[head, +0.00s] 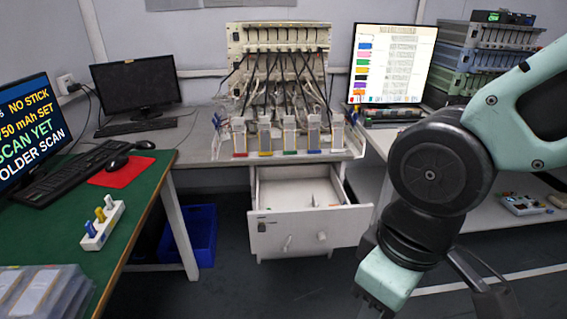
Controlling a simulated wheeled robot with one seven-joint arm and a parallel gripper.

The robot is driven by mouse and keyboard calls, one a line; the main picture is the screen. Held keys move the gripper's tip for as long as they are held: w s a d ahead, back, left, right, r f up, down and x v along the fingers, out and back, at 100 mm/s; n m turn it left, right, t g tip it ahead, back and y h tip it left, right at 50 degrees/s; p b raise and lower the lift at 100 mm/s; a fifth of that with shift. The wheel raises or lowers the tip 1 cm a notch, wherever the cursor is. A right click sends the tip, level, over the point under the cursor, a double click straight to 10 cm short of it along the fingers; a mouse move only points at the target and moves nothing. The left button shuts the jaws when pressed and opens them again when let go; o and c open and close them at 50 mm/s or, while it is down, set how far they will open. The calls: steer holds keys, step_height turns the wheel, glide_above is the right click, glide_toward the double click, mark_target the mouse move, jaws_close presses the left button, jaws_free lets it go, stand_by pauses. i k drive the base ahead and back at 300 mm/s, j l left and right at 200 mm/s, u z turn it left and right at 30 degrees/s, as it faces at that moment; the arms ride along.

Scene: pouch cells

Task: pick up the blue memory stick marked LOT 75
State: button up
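A small white holder (103,226) stands on the green mat of the left table. Several small upright sticks are in it: a blue one (90,229) at the near end, a yellow one (100,214) in the middle and a bluish-grey one (109,202) at the far end. Any lot marking is too small to read, so I cannot tell which is LOT 75. My arm comes in from the right and bends down to the bottom edge, well to the right of the holder. My gripper's fingertips are not seen.
A monitor reading "NO STICK", a keyboard (73,172) and a mouse on a red pad (122,172) share the left table. Clear plastic boxes (42,292) fill its near corner. An open drawer (309,228) juts out in the middle. A blue bin (189,234) stands on the floor.

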mark_target(91, 232)
steer(key=i+l, duration=0.6)
steer(key=i+l+u, duration=0.1)
steer(key=u, duration=0.35)
steer(key=i+l+u, duration=0.1)
steer(key=l+u, duration=0.15)
steer(key=u, duration=0.2)
steer(key=l+u, duration=0.2)
steer(key=u, duration=0.9)
